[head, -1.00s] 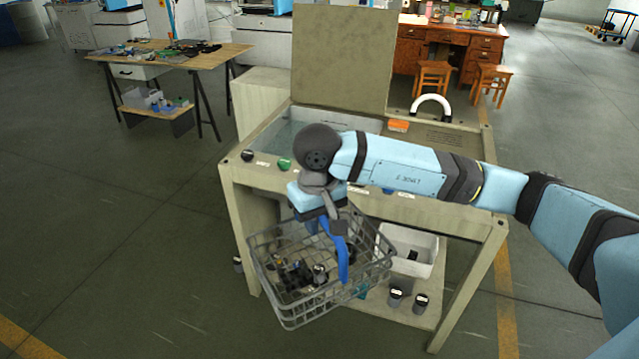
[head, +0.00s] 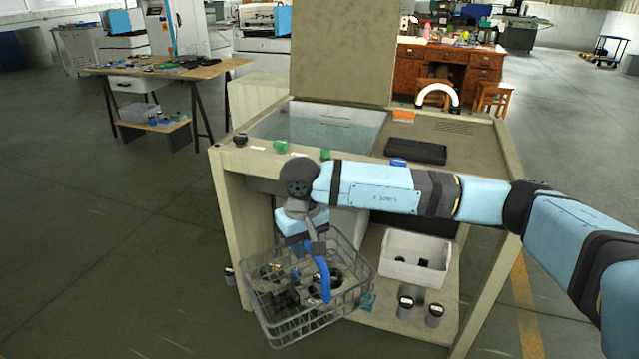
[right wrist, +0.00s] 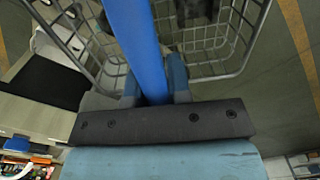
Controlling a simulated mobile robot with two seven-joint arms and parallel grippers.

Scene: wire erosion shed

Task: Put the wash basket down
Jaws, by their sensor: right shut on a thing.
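The wash basket (head: 352,300) is a grey wire basket with dark parts inside and a blue handle (head: 322,280). It hangs in front of the wash station, tilted, and looks clear of the floor. My right gripper (head: 310,242) is shut on the blue handle from above. In the right wrist view the handle (right wrist: 135,45) runs between the fingers (right wrist: 150,92), with the basket's wire sides (right wrist: 225,50) beyond. My left gripper is not in view.
The wash station (head: 228,200) has an open lid, a basin of liquid and a black tray (head: 415,151) on top. Its lower shelf (head: 400,325) holds a white bin (head: 415,270) and dark canisters (head: 405,306). Floor at left is clear.

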